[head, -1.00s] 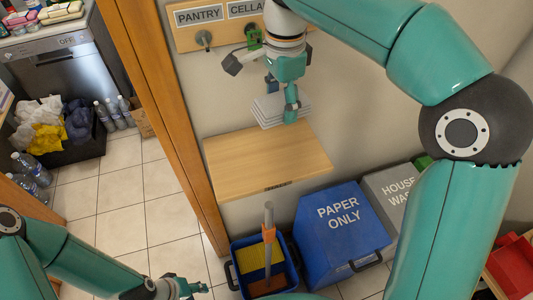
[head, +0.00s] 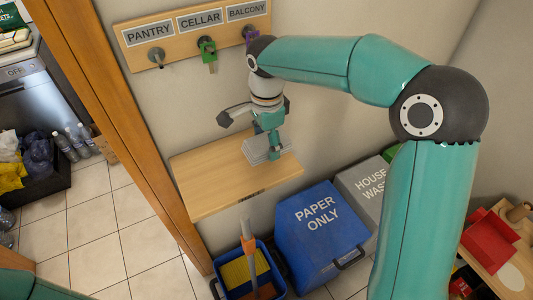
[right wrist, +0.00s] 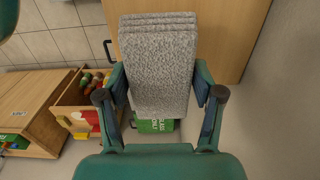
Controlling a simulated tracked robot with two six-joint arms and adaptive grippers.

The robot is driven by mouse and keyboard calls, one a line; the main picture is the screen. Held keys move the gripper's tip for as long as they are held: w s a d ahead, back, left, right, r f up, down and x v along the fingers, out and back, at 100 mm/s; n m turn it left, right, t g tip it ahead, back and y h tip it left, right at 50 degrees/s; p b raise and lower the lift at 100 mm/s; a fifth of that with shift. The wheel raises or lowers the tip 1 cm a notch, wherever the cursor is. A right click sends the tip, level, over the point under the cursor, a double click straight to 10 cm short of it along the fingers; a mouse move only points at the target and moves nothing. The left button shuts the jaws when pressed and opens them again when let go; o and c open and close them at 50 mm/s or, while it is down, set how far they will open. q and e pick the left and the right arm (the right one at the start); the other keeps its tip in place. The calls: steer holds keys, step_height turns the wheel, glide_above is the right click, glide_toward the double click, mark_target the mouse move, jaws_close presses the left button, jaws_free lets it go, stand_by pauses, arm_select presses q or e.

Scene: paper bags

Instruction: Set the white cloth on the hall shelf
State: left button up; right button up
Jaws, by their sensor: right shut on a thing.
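My right gripper (head: 271,138) is shut on a folded pale grey-white cloth (head: 256,154), over the right part of the wooden hall shelf (head: 215,185). In the right wrist view the cloth (right wrist: 160,72) lies in several folded layers between the two fingers (right wrist: 161,88), with the shelf (right wrist: 226,35) behind it. I cannot tell whether the cloth touches the shelf. The rest of the shelf top is bare. My left gripper is out of view.
A key rack (head: 177,38) labelled PANTRY, CELLAR and BALCONY hangs above the shelf. Below stand a blue PAPER ONLY bin (head: 318,245), a grey HOUSE WASTE bin (head: 362,188) and a blue bucket (head: 272,264). A wooden door frame (head: 118,110) is left of the shelf.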

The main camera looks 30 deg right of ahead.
mark_target(267, 140)
steer(key=shift+f, duration=2.4)
steer(key=o, duration=1.1)
steer(key=shift+f, duration=0.1)
step_height(267, 140, up, 12)
steer(key=shift+r, duration=0.15)
